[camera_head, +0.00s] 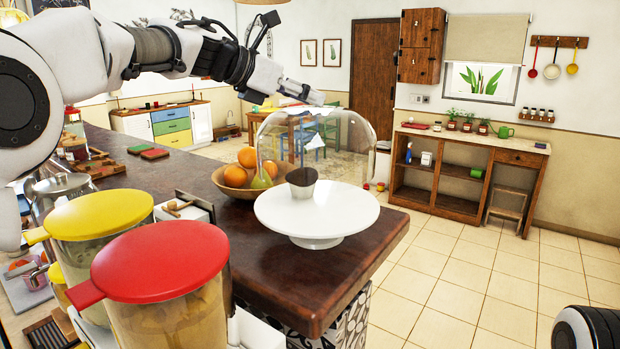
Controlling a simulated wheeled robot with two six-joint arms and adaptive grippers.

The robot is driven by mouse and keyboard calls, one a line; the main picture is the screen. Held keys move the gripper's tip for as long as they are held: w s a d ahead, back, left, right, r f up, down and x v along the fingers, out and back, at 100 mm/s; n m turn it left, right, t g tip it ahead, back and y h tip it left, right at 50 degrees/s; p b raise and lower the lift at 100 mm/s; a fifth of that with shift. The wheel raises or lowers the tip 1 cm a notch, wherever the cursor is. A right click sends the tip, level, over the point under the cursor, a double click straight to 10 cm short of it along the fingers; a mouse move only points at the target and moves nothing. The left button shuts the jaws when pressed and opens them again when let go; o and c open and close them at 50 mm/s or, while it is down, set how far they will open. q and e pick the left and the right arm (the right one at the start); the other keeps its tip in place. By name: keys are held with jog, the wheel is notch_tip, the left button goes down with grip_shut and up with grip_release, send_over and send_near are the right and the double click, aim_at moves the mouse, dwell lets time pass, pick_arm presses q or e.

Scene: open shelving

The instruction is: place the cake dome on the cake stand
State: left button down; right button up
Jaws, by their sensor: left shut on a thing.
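The cake stand (318,216) is a round white plate on a short foot, upright on the dark wooden counter. The cake dome (345,128) is clear glass and shows above and behind the plate. Its lower rim is hard to make out, so I cannot tell whether it touches the stand. My left gripper (303,93) reaches in from the upper left and is shut on the dome near its top.
A wooden bowl of oranges and a pear (238,185) stands close left of the stand. Canisters with a red lid (160,262) and a yellow lid (100,214) are at front left. The counter's right edge (365,282) is near the stand.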

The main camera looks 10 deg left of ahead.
pick_arm(q)
jog(key=f, duration=0.6)
jog(key=shift+s+d, duration=0.25)
jog(key=shift+s, duration=0.1)
jog(key=shift+f+b, duration=0.3)
jog(key=shift+f, duration=0.05)
jog(key=c, duration=0.8)
grip_release()
jog(key=shift+f, duration=0.1)
jog(key=shift+r+p, duration=0.35)
jog(key=b+v, duration=0.3)
jog(key=v, duration=0.9)
jog(key=shift+f, duration=0.2)
